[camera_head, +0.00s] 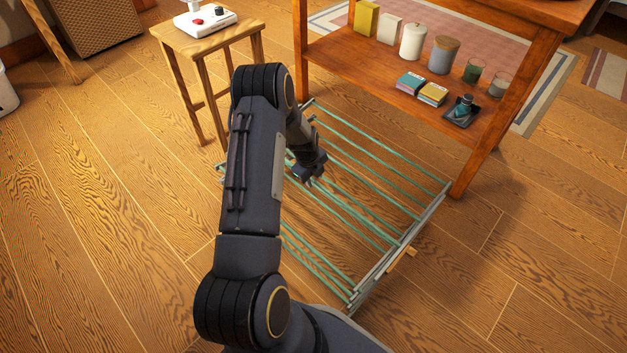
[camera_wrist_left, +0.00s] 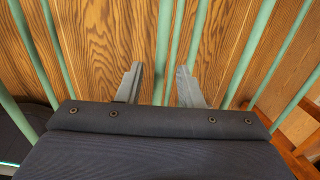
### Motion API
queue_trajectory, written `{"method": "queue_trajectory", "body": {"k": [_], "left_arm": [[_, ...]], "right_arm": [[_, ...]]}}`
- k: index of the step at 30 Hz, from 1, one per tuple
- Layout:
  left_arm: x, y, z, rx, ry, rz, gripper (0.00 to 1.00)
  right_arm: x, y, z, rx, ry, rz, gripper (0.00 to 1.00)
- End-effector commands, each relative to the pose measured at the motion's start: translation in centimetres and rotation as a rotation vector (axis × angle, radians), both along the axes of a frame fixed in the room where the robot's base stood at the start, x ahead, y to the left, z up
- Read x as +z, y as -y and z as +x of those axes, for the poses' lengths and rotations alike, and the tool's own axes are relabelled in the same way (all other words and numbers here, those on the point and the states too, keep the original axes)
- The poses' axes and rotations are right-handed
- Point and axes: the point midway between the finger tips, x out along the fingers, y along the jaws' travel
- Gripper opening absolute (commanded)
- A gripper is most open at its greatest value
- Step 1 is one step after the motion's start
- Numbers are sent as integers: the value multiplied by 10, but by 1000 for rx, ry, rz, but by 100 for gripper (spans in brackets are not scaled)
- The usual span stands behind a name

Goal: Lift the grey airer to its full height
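The grey airer (camera_head: 372,274) lies low and flat near the floor, with a grey side rail and several pale green rods. My left arm crosses in front of it and hides much of its left part. My left gripper (camera_head: 312,172) is over the middle of the rods. In the left wrist view the left gripper (camera_wrist_left: 160,84) has its two fingers apart. Green rods (camera_wrist_left: 163,45) show between the fingers, but I cannot tell whether they lie between the tips or below them. My right gripper is not in view.
A wooden stool (camera_head: 205,42) with a white device (camera_head: 205,20) stands behind on the left. A wooden shelf unit (camera_head: 345,75) holding jars and small boxes stands close behind the airer, its leg near the airer's right corner. The floor left and right is clear.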

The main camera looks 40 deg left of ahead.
Motion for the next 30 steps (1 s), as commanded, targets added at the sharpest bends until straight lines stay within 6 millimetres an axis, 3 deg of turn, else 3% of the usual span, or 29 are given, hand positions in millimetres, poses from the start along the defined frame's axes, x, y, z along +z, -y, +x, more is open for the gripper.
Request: {"method": "queue_trajectory", "body": {"k": [10,18,30], "left_arm": [[-5,0,1,1,0,0,33],[-5,0,1,1,0,0,0],[1,0,1,1,0,0,0]], "right_arm": [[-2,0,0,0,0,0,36],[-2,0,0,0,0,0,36],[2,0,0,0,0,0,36]]}}
